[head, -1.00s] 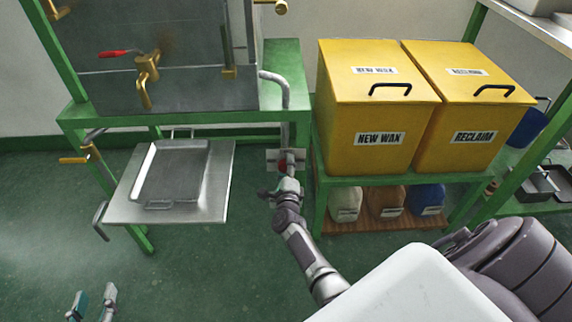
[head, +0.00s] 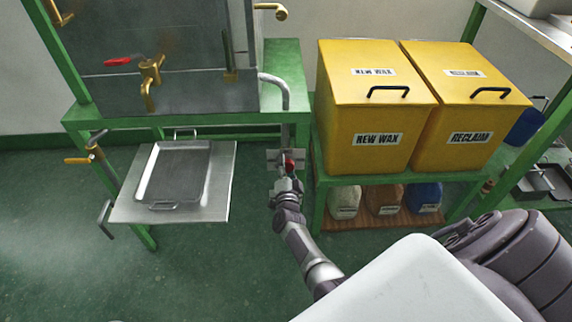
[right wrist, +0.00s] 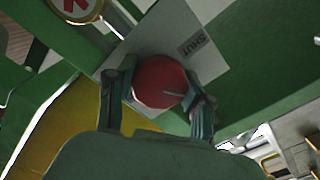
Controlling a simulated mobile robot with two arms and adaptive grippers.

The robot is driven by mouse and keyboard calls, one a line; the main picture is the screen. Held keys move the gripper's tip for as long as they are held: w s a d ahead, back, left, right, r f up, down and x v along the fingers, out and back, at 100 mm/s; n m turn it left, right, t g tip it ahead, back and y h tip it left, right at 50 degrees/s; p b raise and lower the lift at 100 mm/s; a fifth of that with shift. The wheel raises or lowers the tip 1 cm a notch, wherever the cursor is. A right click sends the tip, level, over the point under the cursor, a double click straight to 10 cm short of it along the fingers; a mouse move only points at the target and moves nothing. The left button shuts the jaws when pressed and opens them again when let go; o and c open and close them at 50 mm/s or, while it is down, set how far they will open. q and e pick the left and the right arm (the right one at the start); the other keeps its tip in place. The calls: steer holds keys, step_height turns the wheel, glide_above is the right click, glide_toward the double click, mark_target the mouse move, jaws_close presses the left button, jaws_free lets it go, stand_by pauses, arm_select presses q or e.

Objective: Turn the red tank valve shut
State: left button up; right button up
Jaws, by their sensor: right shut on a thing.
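The red valve handle (head: 290,166) sits in front of a small pale plate on the pipe beside the green bench. In the right wrist view it shows as a rounded red end (right wrist: 158,82) between my fingers. My right gripper (head: 287,184) is shut on it, with one finger on each side; it also shows in the right wrist view (right wrist: 160,98). A plate marked SHUT (right wrist: 207,62) lies behind the handle. The handle's far side and stem are hidden. My left gripper is not in view.
A grey tank (head: 190,95) with a red lever (head: 118,61) and brass tap (head: 151,78) stands on the green bench. A metal tray (head: 180,172) is below. Yellow bins (head: 360,115) stand close on the right. The floor (head: 190,265) in front is clear.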

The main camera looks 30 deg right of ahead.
steer(key=n+p, duration=0.1)
steer(key=n, duration=0.3)
steer(key=shift+n, duration=0.8)
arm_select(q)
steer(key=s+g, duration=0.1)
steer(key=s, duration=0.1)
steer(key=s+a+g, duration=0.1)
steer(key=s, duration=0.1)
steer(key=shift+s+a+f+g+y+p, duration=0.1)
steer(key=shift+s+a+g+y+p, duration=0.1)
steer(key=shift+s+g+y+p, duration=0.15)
arm_select(e)
steer(key=n, duration=0.6)
steer(key=shift+f, duration=0.1)
steer(key=shift+n, duration=0.3)
steer(key=o, duration=1.2)
